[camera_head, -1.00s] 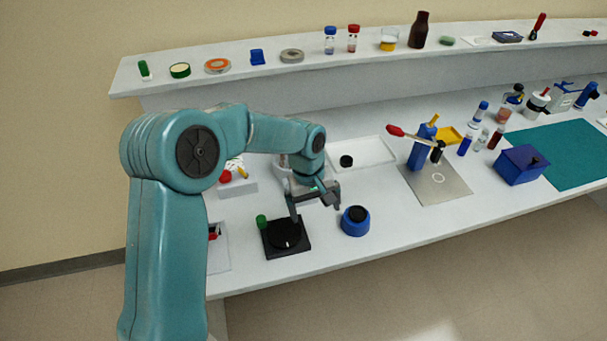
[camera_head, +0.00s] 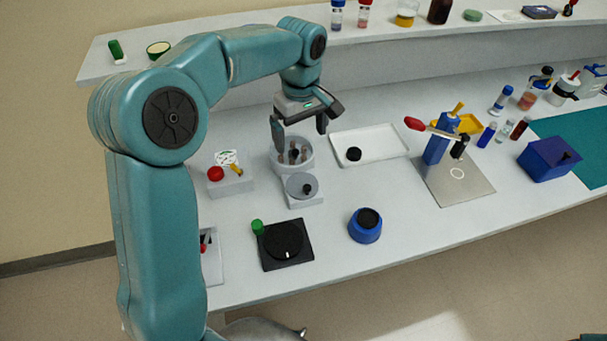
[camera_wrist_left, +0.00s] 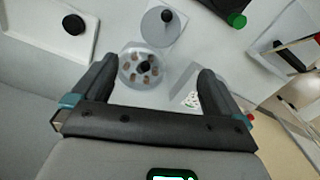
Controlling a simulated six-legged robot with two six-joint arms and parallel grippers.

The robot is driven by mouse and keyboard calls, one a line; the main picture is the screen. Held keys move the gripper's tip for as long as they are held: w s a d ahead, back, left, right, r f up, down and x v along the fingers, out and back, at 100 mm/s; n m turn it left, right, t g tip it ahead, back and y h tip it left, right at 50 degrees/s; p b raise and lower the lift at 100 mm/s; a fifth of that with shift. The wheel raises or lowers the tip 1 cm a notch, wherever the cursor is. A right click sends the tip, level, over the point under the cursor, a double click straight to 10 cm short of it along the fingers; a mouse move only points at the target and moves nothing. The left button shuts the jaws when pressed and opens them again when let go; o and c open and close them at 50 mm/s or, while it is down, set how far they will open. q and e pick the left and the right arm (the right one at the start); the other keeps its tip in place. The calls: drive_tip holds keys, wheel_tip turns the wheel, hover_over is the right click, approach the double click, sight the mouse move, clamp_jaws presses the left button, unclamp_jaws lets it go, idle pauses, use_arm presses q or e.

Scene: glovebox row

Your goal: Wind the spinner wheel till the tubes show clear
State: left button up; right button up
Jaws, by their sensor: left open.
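The spinner has a round white bowl (camera_head: 306,163) with several brownish tubes (camera_head: 294,154) standing in a ring inside it. Its grey wheel (camera_head: 298,184) with a black knob (camera_head: 307,188) is on the near side of the bowl. In the left wrist view the bowl (camera_wrist_left: 128,79) and tubes show between the fingers, with a black hub (camera_wrist_left: 142,67) in the centre; the wheel (camera_wrist_left: 153,30) shows beyond. My left gripper (camera_head: 300,140) is open and empty above the bowl, apart from the wheel. My right gripper is out of view.
A white box with a red button (camera_head: 215,174) stands left of the spinner. A white tray (camera_head: 385,145) holding a black cap is right of it. A black plate with a dial (camera_head: 284,240) and a blue round pot (camera_head: 365,228) lie nearer the front edge.

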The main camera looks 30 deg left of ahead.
sight(302, 185)
use_arm(q)
drive_tip(key=f, duration=0.5)
drive_tip(key=f+p, duration=0.1)
drive_tip(key=f, duration=0.8)
drive_tip(key=shift+s+d+f, duration=0.3)
drive_tip(key=shift+w+f, duration=0.2)
drive_tip(key=shift+f, duration=0.45)
drive_tip(key=shift+s, duration=0.1)
drive_tip(key=c, duration=0.8)
